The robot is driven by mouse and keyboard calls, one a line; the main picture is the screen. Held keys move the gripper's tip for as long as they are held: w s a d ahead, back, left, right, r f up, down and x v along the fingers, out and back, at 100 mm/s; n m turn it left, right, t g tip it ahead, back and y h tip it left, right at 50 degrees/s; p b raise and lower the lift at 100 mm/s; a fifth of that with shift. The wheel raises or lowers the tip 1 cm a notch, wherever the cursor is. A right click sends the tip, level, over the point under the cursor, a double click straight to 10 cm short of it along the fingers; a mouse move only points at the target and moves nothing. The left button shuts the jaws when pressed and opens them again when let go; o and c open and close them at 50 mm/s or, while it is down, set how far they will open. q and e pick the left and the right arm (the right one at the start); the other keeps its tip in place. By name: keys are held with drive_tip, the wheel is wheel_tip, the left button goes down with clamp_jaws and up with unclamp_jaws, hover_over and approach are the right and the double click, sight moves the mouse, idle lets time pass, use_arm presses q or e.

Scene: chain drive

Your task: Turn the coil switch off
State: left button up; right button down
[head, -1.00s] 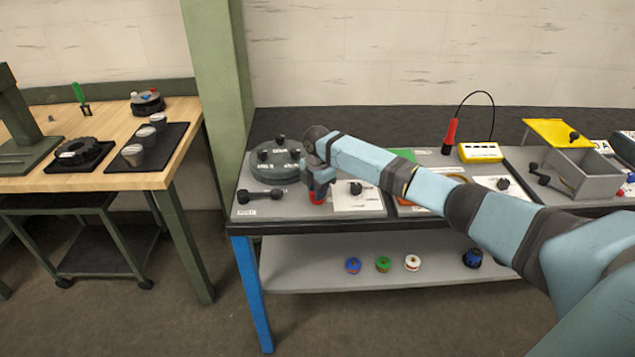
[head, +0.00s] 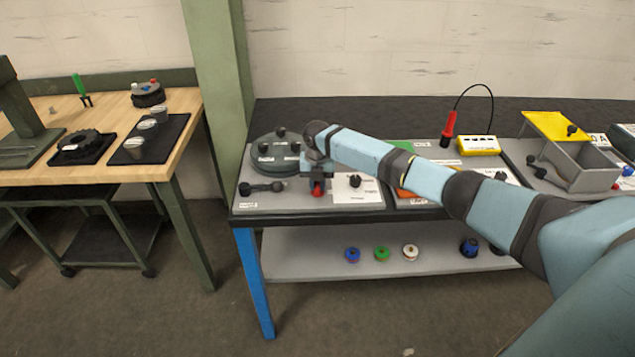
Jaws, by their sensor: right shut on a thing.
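My right gripper (head: 317,184) reaches down at the left end of the dark bench and is shut on a small red knob (head: 317,192). The knob sits at the front of the grey panel (head: 292,204), left of a white label plate (head: 360,194). It may be the coil switch, but its label cannot be read and the gripper hides much of it. A black knob (head: 355,181) stands on the white plate, just right of the gripper. My left gripper is not in view.
A round grey-green unit with black knobs (head: 268,160) stands behind and left of the gripper. A dark double-ended handle (head: 261,188) lies in front of it. A yellow meter (head: 479,145) and an open grey box (head: 585,172) are farther right.

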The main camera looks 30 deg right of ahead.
sight(317, 183)
drive_tip(key=shift+n, duration=0.6)
drive_tip(key=c, duration=1)
unclamp_jaws()
drive_tip(key=shift+c, duration=0.2)
drive_tip(key=shift+r, duration=0.35)
wheel_tip(317, 183, up, 13)
drive_tip(key=shift+b, duration=0.35)
